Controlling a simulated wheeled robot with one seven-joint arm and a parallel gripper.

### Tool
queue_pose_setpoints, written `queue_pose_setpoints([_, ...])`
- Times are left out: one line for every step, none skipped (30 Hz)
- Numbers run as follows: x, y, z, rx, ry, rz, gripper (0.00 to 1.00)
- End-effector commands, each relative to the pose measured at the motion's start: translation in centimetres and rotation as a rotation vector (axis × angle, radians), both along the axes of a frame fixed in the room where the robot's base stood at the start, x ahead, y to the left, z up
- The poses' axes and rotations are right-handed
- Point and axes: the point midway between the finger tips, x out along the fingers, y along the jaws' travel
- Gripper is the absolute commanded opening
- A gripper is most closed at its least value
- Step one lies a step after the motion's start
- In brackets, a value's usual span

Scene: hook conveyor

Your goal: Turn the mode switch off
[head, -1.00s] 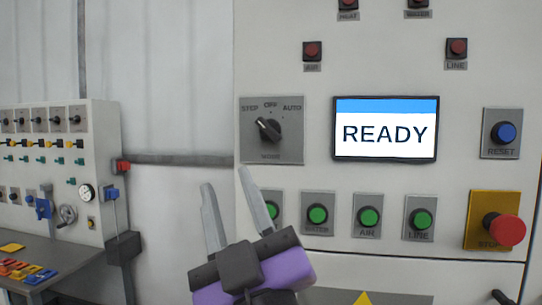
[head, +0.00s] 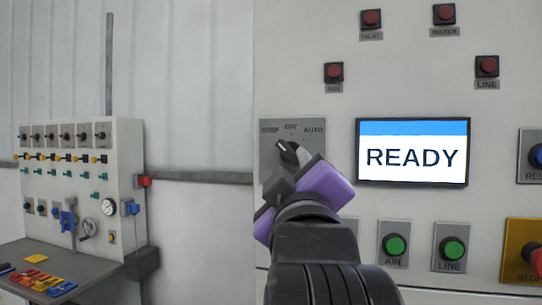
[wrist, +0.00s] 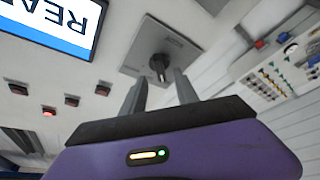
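The mode switch is a dark knob (head: 286,149) on a grey plate (head: 269,136) marked STEP, OFF and AUTO, left of the READY screen. Its pale pointer mark faces up and left, towards the STEP side. My gripper (wrist: 158,82), with its purple body, is in front of the plate and hides its lower right part in the head view. In the wrist view the two fingers are apart and empty, with the knob (wrist: 159,64) lined up between their tips. I cannot tell whether the tips touch the knob or plate.
The READY screen (head: 412,152) is just right of the switch. Green buttons (head: 396,246) sit below, with a yellow stop plate (head: 523,245) at lower right. Red lamps (head: 334,72) are above. A second control panel (head: 128,175) and a bench stand left.

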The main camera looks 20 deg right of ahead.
Motion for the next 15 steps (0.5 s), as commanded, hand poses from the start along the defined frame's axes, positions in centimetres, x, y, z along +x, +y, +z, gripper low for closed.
queue_pose_setpoints([0.8,-0.4,0.4,0.000,0.002,-0.002,0.36])
queue_pose_setpoints([1.2,-0.5,0.6,0.001,0.002,-0.002,0.36])
queue_pose_setpoints([1.8,-0.7,0.8,0.000,0.000,-0.001,0.36])
queue_pose_setpoints([2.2,-0.8,0.9,0.002,0.000,-0.002,0.36])
queue_pose_setpoints([2.5,-1.0,1.0,0.003,0.000,-0.002,0.36])
queue_pose_setpoints([3.0,-1.1,1.1,0.002,-0.001,-0.001,0.36])
queue_pose_setpoints([3.3,-1.2,1.2,0.002,-0.001,-0.001,0.36])
queue_pose_setpoints([3.6,-1.3,1.3,0.002,-0.001,0.001,0.36])
queue_pose_setpoints([4.0,-1.4,1.3,0.002,-0.001,0.001,0.36])
queue_pose_setpoints([4.2,-1.5,1.4,0.002,-0.001,0.000,0.36])
queue_pose_setpoints([4.3,-1.6,1.4,0.001,-0.002,0.001,0.36])
queue_pose_setpoints([4.5,-1.6,1.5,0.001,-0.003,0.000,0.36])
queue_pose_setpoints([4.5,-1.7,1.5,0.001,-0.003,0.000,0.36])
queue_pose_setpoints([4.6,-1.7,1.5,0.002,-0.003,0.000,0.36])
queue_pose_setpoints([4.7,-1.7,1.5,0.002,-0.003,0.000,0.36])
